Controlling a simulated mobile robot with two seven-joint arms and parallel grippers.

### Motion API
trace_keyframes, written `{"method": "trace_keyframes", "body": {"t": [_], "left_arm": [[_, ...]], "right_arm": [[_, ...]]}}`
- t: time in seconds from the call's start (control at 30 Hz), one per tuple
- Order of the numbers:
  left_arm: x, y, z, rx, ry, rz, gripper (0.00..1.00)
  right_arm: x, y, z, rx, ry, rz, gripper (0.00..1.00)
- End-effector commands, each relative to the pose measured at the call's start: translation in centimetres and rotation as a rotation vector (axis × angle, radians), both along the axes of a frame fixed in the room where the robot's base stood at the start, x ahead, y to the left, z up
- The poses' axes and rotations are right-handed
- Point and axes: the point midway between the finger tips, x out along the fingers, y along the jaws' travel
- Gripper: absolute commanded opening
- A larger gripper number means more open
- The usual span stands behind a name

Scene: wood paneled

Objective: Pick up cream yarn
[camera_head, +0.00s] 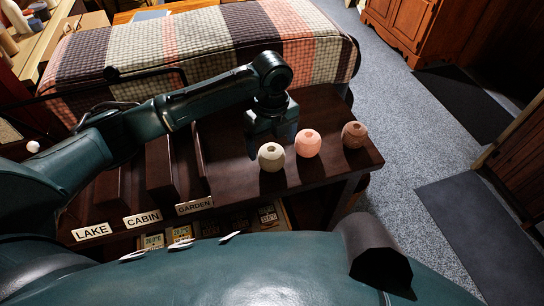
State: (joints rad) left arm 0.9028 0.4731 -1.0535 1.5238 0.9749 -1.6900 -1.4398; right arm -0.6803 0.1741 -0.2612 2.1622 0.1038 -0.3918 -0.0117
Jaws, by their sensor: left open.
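The cream yarn (271,157) is a pale ball with a dark hole in its top. It sits on the dark wooden table at the left end of a row of three balls. A salmon ball (308,143) and a brown-pink ball (354,135) stand to its right. My left gripper (272,136) points down just behind the cream yarn. It is open, but its fingertips are mostly hidden, and I cannot tell whether it touches the ball. My right gripper is not in view.
Dark slots labelled LAKE (92,232), CABIN (142,219) and GARDEN (194,205) stand left on the table. A plaid-covered couch (200,50) is behind my left arm. Small signs sit on a lower shelf. Carpet and dark mats (480,235) lie right.

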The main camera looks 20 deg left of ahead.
Motion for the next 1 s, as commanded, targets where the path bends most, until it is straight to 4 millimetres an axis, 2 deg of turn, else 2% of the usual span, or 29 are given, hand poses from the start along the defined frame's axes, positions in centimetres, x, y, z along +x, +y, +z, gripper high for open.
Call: {"method": "trace_keyframes", "body": {"t": [0.13,0.4,0.7,1.0], "left_arm": [[0.0,0.0,-1.2,0.000,0.001,0.000,0.87],[0.1,0.1,-4.9,-0.001,0.000,-0.001,0.87],[0.1,0.2,-5.4,-0.001,-0.001,-0.001,0.87],[0.1,0.2,-5.4,-0.001,-0.002,0.000,0.62]], "right_arm": [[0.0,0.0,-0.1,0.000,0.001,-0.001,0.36],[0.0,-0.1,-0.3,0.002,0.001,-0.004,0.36],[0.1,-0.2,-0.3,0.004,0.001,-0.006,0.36],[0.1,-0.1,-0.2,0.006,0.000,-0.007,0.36]]}}
